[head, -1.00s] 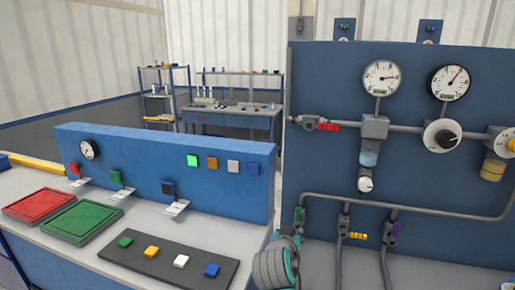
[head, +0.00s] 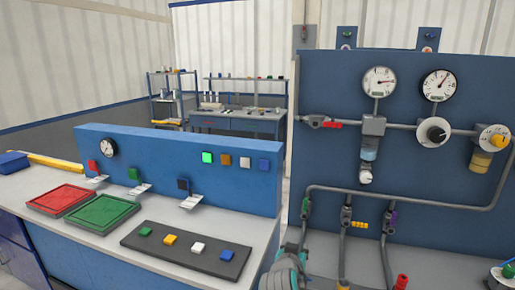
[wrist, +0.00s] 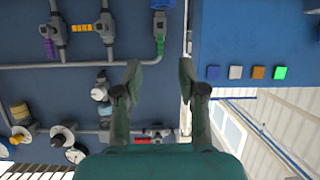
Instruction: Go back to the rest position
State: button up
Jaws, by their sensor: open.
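My gripper (wrist: 158,80) shows in the wrist view with its two dark green fingers apart. The gap between them is empty, and they touch nothing that I can see. Behind the fingers is the blue pipe panel, seen upside down. In the head view a grey and teal part of my arm (head: 286,272) shows at the bottom edge, in front of the pipe panel (head: 335,80). The fingers cannot be made out in the head view.
The pipe panel carries gauges (head: 379,81), valves and grey pipes. To the left, a bench holds a blue console (head: 240,190), a red tray (head: 62,199), a green tray (head: 105,214) and a dark button strip (head: 185,249). A red knob (head: 401,282) stands low at the right.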

jog(key=s+d+f+n+y, duration=0.1)
jog(key=s+d+f+n, duration=0.1)
jog(key=s+f, duration=0.7)
jog(key=s+d+f+n+y, duration=0.1)
jog(key=s+d+f+y, duration=0.1)
jog(key=s+f, duration=0.7)
jog(key=s+d+f+n+y, duration=0.1)
jog(key=s+f, duration=0.1)
jog(key=s, duration=0.7)
jog(key=s+d+f, duration=0.1)
jog(key=s+f, duration=0.1)
jog(key=s, duration=0.6)
jog(key=s+d+r+t, duration=0.1)
jog(key=s+r, duration=0.4)
jog(key=s, duration=0.6)
jog(key=s+r+m, duration=0.1)
jog(key=s+r, duration=0.4)
jog(key=s, duration=0.6)
jog(key=shift+d+r+t, duration=0.25)
jog(key=shift+d+t, duration=0.15)
